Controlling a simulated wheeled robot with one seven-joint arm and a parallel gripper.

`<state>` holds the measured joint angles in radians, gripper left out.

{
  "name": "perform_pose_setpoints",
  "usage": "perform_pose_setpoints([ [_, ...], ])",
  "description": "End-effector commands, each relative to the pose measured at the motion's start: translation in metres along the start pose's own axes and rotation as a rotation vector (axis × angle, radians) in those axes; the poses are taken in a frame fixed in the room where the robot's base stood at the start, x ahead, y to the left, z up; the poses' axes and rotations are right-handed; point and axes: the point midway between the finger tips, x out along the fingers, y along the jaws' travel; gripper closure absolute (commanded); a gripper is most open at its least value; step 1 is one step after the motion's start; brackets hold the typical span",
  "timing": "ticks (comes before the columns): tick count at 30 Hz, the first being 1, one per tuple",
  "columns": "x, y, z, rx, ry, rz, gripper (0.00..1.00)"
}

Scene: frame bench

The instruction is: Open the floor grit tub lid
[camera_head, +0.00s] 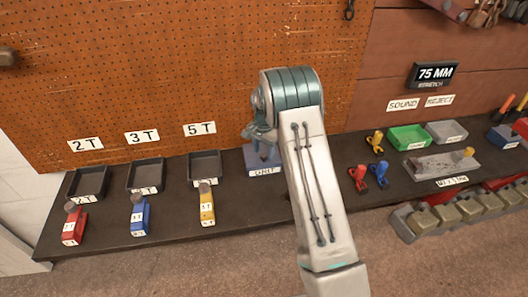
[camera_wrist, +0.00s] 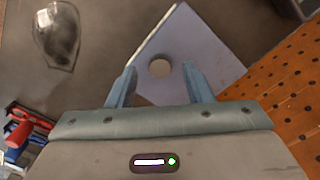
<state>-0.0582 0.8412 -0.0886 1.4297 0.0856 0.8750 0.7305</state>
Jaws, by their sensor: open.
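The grit tub (camera_head: 264,163) is a small lavender-blue box on the dark bench, left of my arm, with a white label on its front that is hard to read. Its flat pale lavender lid (camera_wrist: 208,52) fills the middle of the wrist view. A round beige spot, apparently a knob (camera_wrist: 160,68), sits on it. My gripper (camera_wrist: 159,70) is open above the lid, with one blue finger on each side of the knob. I cannot tell whether the fingers touch anything. In the head view my gripper (camera_head: 258,134) partly hides the tub top. The lid looks shut.
Red and blue pieces, a green bin (camera_head: 408,138) and a grey plate (camera_head: 441,166) lie right. An orange pegboard (camera_wrist: 295,85) rises close behind the tub.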

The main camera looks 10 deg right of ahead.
Motion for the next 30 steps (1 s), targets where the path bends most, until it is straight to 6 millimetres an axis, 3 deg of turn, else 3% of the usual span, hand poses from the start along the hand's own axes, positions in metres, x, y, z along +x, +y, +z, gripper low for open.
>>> perform_pose_setpoints([
  [6, 0.018, 0.000, 0.000, 0.000, -0.001, 0.000, 0.54],
  [15, 0.020, 0.000, 0.000, -0.001, 0.000, 0.000, 0.54],
  [20, 0.020, 0.000, 0.000, -0.001, 0.000, -0.001, 0.98],
  [30, 0.017, -0.002, -0.001, -0.001, 0.002, -0.002, 1.00],
])
